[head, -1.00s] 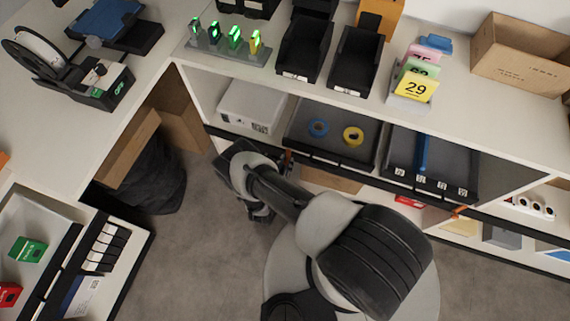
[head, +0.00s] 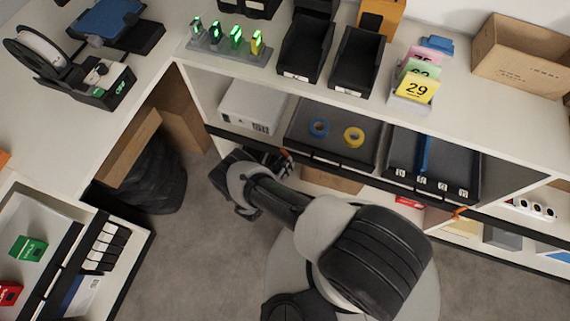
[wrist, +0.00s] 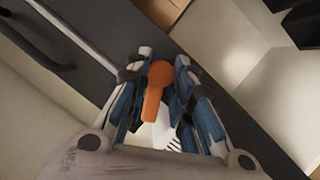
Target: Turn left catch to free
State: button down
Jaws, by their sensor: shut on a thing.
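The left catch (wrist: 155,92) is an orange lever with a round head on a dark front strip. In the wrist view it lies between the blue-padded fingers of my gripper (wrist: 159,72), which is shut on it. The lever looks slightly tilted against the gripper's axis. In the head view my gripper (head: 283,164) is at the shelf's dark front edge, below the tray with tape rolls. My wrist hides most of the catch there. A second orange catch (head: 459,212) shows further right along the shelf front.
A dark tray (head: 338,123) holds a blue and a yellow tape roll. Another dark tray (head: 452,162) is right of it. A white box (head: 250,107) stands left on the shelf. A black bag (head: 150,180) and cardboard stand at the left. Open floor lies below my arm.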

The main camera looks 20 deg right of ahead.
jog(key=shift+n+h, duration=0.4)
jog(key=shift+n, duration=0.2)
jog(key=c, duration=1.4)
grip_release()
jog(key=v, duration=1.2)
jog(key=shift+w, duration=0.15)
jog(key=shift+a, duration=0.15)
jog(key=shift+c, duration=0.3)
